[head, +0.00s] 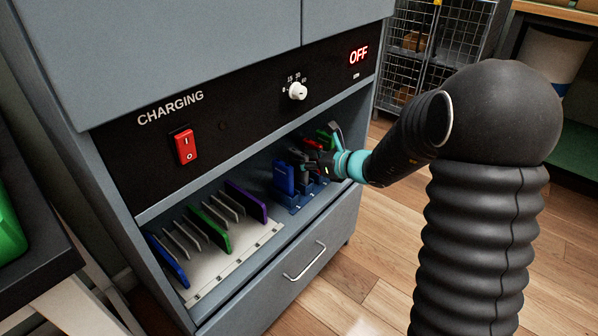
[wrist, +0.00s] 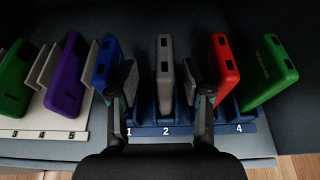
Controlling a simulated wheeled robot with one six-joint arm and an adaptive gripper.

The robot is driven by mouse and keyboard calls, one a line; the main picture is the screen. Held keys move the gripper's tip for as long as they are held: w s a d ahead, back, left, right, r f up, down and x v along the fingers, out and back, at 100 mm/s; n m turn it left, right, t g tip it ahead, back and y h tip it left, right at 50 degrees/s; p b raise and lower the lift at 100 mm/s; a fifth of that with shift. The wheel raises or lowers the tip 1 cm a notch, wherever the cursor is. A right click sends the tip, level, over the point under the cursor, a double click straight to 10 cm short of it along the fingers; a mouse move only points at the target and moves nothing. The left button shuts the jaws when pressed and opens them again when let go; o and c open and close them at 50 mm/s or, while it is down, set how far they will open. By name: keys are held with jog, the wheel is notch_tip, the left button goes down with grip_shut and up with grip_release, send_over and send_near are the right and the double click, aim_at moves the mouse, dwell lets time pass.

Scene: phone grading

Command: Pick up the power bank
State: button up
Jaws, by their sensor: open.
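My gripper (wrist: 167,84) is open over a blue rack (wrist: 148,132) of power banks. Its fingers stand on either side of a grey power bank (wrist: 166,66), which is upright at slot 2, with gaps visible on both sides. A blue power bank (wrist: 105,66) is left of the left finger, at slot 1, partly covered by it. A red power bank (wrist: 226,65) is just right of the right finger. A green power bank (wrist: 268,72) leans at the far right, near label 4. In the head view, my gripper (head: 314,160) reaches into the cabinet shelf and hides the grey one.
A pale rack (head: 225,265) with upright purple (head: 246,201), green (head: 209,229) and blue phones (head: 168,260) stands to the left on the same shelf. The charging panel (head: 225,118) overhangs the shelf. A closed drawer (head: 300,262) is below.

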aim_at(289, 156)
jog(key=shift+x, duration=2.85)
jog(key=shift+w+d+r, duration=0.1)
jog(key=shift+d, duration=0.05)
grip_shut()
